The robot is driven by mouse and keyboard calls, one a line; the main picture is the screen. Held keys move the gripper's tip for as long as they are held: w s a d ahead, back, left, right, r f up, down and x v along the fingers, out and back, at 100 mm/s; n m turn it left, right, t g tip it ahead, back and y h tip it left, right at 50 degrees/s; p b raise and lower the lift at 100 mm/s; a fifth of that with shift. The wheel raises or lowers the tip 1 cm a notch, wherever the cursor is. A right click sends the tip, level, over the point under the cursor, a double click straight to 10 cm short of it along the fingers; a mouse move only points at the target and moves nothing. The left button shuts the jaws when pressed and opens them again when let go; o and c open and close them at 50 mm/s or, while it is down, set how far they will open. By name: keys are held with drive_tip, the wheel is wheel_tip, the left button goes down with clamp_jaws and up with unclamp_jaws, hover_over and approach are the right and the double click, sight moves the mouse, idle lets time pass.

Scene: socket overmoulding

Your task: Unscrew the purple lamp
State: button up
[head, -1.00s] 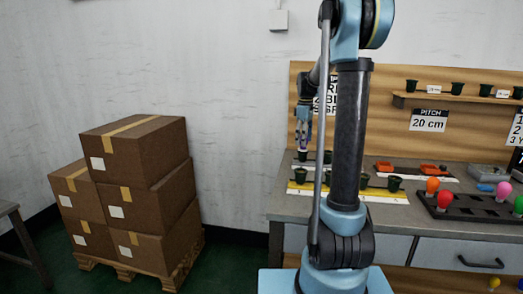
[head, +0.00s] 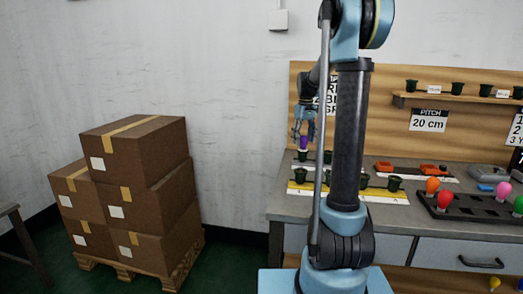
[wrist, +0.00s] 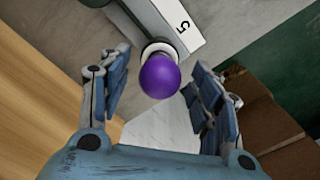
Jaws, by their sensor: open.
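The purple lamp (wrist: 160,77) is in the middle of the wrist view, its round bulb toward the camera. It sits in a dark socket (wrist: 150,47) at the end of a white strip marked 5. In the head view the lamp (head: 303,143) stands upright at the far left of the workbench. My gripper (wrist: 160,92) is open, with one blue finger on each side of the lamp and clear gaps to both. In the head view my gripper (head: 303,128) is just above the lamp.
The workbench (head: 285,202) carries more dark sockets, orange parts and a black tray (head: 468,212) with several coloured lamps. A wooden back panel (head: 300,85) stands close behind my gripper. Stacked cartons (head: 135,150) are on a pallet to the left.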

drive_tip(key=m, duration=0.3)
drive_tip(key=shift+m, duration=0.4)
drive_tip(key=m, duration=0.3)
drive_tip(key=shift+m, duration=0.4)
drive_tip(key=c, duration=1)
drive_tip(key=shift+n, duration=2.4)
drive_tip(key=shift+n, duration=0.5)
drive_tip(key=n, duration=0.3)
drive_tip(key=shift+r+n, duration=0.1)
drive_tip(key=shift+n, duration=0.2)
